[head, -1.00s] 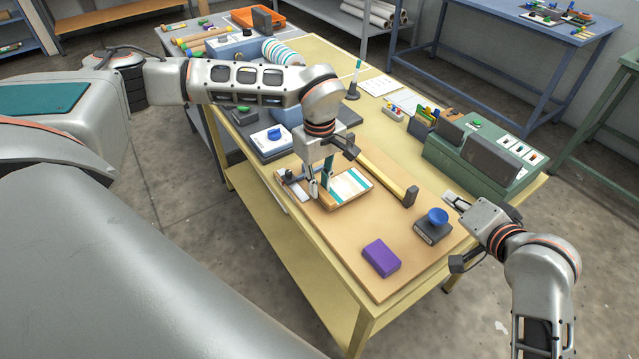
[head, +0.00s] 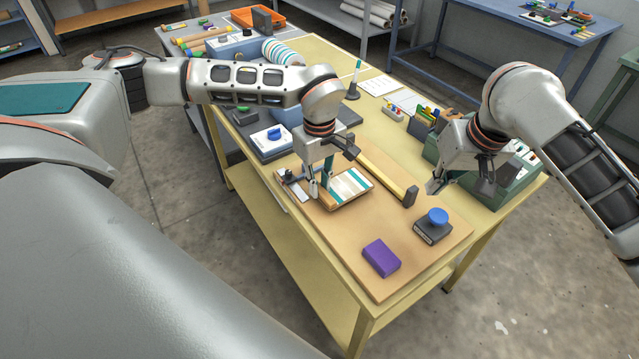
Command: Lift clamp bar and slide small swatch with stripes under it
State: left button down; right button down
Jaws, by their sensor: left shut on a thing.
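A small wooden board (head: 331,204) lies on the tan mat, with a white and teal striped swatch (head: 352,184) flat on it. My left gripper (head: 320,186) points down at the board's left part and is shut on what looks like the clamp bar (head: 297,179), a thin dark bar there. The fingers hide much of it, and I cannot tell how high it is raised. A teal upright piece (head: 328,168) shows beside the fingers.
A purple block (head: 381,258) and a dark block with a blue knob (head: 433,226) stand on the mat (head: 345,250). A yellow bar (head: 385,176) with a dark end lies behind the board. A green machine (head: 500,190) stands at the right edge.

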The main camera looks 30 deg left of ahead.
aim_at(439, 217)
jog(key=shift+h, duration=0.7)
jog(key=shift+w+d+f, duration=0.2)
jog(key=shift+d+f, duration=0.3)
jog(key=shift+f, duration=0.3)
jog(key=shift+w+d+f, duration=0.2)
jog(key=shift+d+f, duration=0.35)
jog(key=shift+f, duration=0.3)
jog(key=shift+w+d+f, duration=0.2)
jog(key=shift+d+f, duration=0.3)
jog(key=shift+f, duration=0.3)
jog(key=shift+f, duration=0.2)
jog(key=shift+f, duration=1.75)
jog(key=shift+s+f, duration=0.1)
jog(key=shift+f, duration=0.05)
pick_arm(q)
jog(key=shift+w+d, duration=0.1)
jog(key=shift+w+d+f, duration=0.2)
jog(key=shift+w+f, duration=0.3)
jog(key=shift+w, duration=0.1)
